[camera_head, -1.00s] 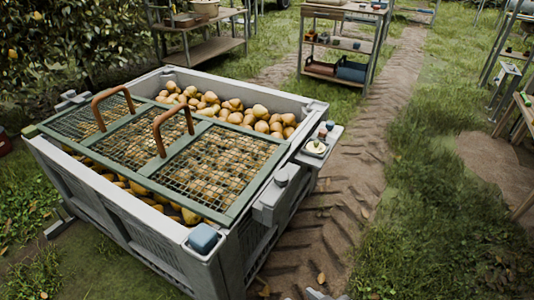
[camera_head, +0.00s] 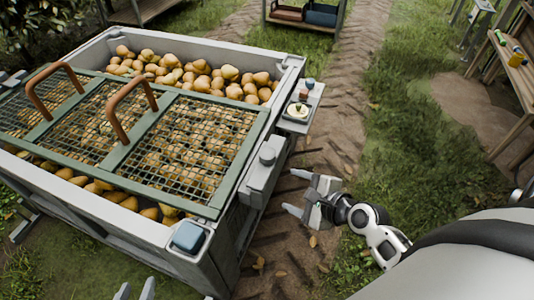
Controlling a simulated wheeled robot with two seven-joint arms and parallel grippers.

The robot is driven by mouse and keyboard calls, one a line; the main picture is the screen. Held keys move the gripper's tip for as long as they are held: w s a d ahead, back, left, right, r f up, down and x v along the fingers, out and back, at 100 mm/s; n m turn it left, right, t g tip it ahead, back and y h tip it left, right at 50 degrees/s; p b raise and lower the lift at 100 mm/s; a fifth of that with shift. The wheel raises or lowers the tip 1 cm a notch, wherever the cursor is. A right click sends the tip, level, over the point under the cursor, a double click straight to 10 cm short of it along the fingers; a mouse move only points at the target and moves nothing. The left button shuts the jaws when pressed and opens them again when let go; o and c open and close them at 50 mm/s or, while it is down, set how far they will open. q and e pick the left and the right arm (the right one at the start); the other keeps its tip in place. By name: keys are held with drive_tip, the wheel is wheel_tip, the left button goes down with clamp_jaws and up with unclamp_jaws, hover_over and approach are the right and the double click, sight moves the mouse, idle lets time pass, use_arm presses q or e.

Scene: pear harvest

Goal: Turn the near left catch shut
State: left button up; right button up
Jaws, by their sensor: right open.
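A green-framed mesh lid (camera_head: 165,110) with two brown handles (camera_head: 130,100) lies over the near part of a grey bin (camera_head: 110,215) full of pears. A grey block with a round knob (camera_head: 267,155) sits on the bin's right wall beside the lid. Another grey fitting (camera_head: 12,80) shows at the left picture edge. I cannot tell which fitting is the near left catch. My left gripper (camera_head: 135,290) shows only its two fingertips at the bottom edge, apart and empty, in front of the bin. My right gripper (camera_head: 303,197) is open and empty, right of the bin and apart from it.
A blue-grey block (camera_head: 188,237) sits on the bin's near right corner. A small side shelf (camera_head: 301,108) with little items juts from the right wall. A rutted dirt path (camera_head: 335,110) runs right of the bin. A wooden bench (camera_head: 515,70) stands far right.

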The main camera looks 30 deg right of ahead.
sight(272, 156)
drive_tip(key=w+d+r+m+t, duration=0.25)
drive_tip(key=d+m, duration=0.25)
drive_tip(key=m, duration=0.5)
use_arm(q)
drive_tip(key=f+b, duration=0.1)
drive_tip(key=b, duration=0.2)
drive_tip(key=shift+w+d, duration=0.15)
use_arm(e)
drive_tip(key=shift+g, duration=0.45)
drive_tip(key=x, duration=1.1)
drive_tip(key=f+x, duration=0.1)
drive_tip(key=x, duration=0.4)
drive_tip(key=shift+s, duration=0.1)
drive_tip(key=c, duration=1.4)
use_arm(q)
drive_tip(key=shift+f+b, duration=0.1)
drive_tip(key=shift+b, duration=0.2)
use_arm(e)
drive_tip(key=shift+f, duration=0.1)
